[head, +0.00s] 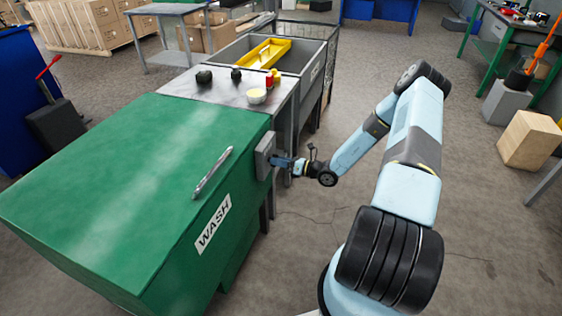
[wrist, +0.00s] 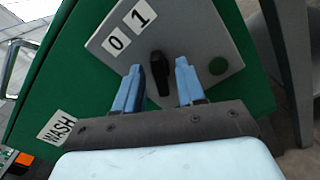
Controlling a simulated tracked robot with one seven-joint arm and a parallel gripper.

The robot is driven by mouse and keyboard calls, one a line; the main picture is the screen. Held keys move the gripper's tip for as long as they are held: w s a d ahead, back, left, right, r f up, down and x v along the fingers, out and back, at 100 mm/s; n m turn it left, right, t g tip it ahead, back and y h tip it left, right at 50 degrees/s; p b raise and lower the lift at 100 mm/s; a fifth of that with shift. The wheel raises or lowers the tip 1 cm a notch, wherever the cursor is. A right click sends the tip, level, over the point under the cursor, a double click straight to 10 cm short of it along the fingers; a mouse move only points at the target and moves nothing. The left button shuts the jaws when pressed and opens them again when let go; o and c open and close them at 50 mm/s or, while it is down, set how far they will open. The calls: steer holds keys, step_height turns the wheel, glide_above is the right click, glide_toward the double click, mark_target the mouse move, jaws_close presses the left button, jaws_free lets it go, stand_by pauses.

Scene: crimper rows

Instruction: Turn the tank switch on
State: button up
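The green tank (head: 150,185) marked WASH carries a grey switch box (head: 265,156) on its right side. In the wrist view the switch's grey plate (wrist: 185,25) has labels 0 (wrist: 115,43) and 1 (wrist: 143,14), a black knob (wrist: 160,70) and a dark green round button or lamp (wrist: 218,66). The knob's long axis runs nearly upright in that picture; I cannot tell for certain which label it marks. My gripper (wrist: 159,68) is open, one blue finger on each side of the knob, with gaps visible on both sides. It also shows in the head view (head: 279,162) at the box.
A grey basin (head: 308,60) with a yellow tray (head: 262,54) stands beyond. Floor right of the tank is mostly free.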

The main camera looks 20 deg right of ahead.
steer(key=v, duration=1.3)
steer(key=shift+s+d, duration=0.1)
steer(key=shift+d, duration=0.05)
steer(key=s+a+r+n+g+h, duration=0.2)
steer(key=s+a+r+n+g, duration=0.15)
steer(key=r+n, duration=0.4)
steer(key=s+a+r+n+g+h, duration=0.2)
steer(key=r+n+g, duration=0.25)
steer(key=r, duration=0.65)
steer(key=s+a+r+n+g+h, duration=0.2)
steer(key=s+a+r+n+g, duration=0.1)
steer(key=r+n, duration=0.55)
steer(key=s+a+r+n+t+h, duration=0.1)
steer(key=s+r+n+t+h, duration=0.5)
steer(key=s+r+n, duration=0.5)
steer(key=s+r+h, duration=0.2)
steer(key=s+r, duration=0.7)
steer(key=r, duration=0.2)
steer(key=shift+s+h, duration=0.3)
steer(key=shift+s, duration=0.1)
